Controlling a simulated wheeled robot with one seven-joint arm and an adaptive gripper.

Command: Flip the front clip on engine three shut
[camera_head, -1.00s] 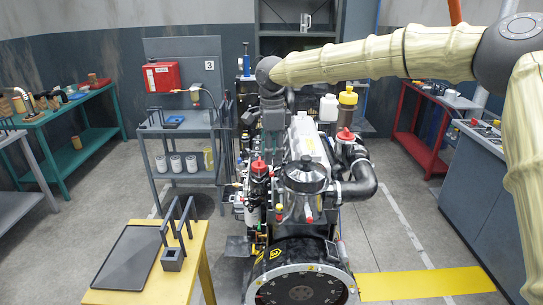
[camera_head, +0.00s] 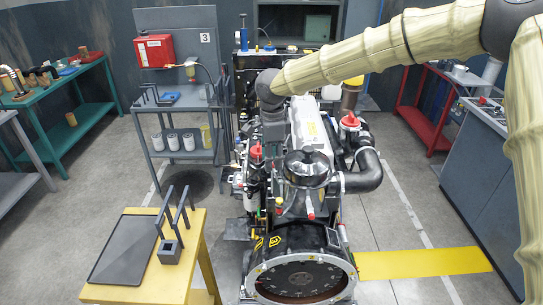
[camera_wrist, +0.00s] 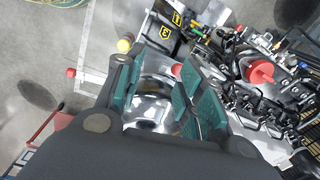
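The engine shows in the middle of the head view, with a black-topped chrome canister (camera_head: 307,168) above its round front housing (camera_head: 300,281). A small red-tipped part (camera_head: 309,212) stands at the canister's front. I cannot make out for sure which part is the front clip or how it sits. My gripper (camera_head: 272,135) hangs down over the engine's left side, behind the canister. In the wrist view my gripper (camera_wrist: 160,95) has its green-padded fingers apart, with a shiny rounded metal surface (camera_wrist: 152,103) beyond the gap. A red tip (camera_wrist: 177,70) shows by the right finger. Contact cannot be told.
A red-capped filler (camera_head: 255,152) stands close to the gripper, and another red cap (camera_head: 350,120) is on the right. A grey cart (camera_head: 180,130) marked 3 stands left. A yellow table (camera_head: 197,270) with a dark tray is at front left.

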